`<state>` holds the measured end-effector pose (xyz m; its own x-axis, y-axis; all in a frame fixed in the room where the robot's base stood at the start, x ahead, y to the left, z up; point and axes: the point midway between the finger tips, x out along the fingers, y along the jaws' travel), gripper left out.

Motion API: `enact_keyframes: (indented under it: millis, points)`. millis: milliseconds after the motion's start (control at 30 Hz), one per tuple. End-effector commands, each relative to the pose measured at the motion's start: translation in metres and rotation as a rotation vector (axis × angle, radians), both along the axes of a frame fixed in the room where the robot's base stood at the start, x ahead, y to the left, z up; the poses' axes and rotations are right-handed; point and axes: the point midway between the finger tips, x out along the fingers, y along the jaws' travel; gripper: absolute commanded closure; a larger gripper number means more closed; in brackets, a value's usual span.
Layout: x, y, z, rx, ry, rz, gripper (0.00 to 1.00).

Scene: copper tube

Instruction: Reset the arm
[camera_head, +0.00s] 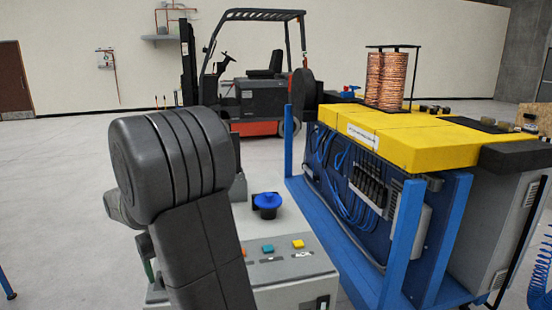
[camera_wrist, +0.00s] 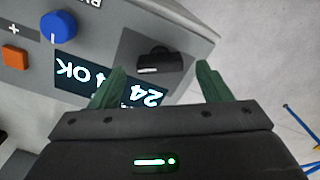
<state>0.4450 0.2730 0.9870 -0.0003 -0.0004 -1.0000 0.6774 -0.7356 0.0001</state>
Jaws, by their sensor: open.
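In the head view my dark arm fills the left foreground and hides most of the gripper.
A grey control box (camera_head: 290,268) with a blue knob (camera_head: 267,200) and coloured buttons stands beside my arm. A blue-framed machine (camera_head: 402,245) with a yellow top (camera_head: 440,140) bears copper coils (camera_head: 386,80). A forklift (camera_head: 262,98) is behind; floor at left is clear.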

Motion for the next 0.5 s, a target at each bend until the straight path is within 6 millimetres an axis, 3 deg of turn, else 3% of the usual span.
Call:
enact_keyframes:
  millis: [133, 500]
  points:
    - [-0.001, -0.001, -0.030, -0.003, 0.003, 0.003, 0.29]
    - [0.000, 0.000, -0.027, 0.001, -0.001, 0.321, 0.29]
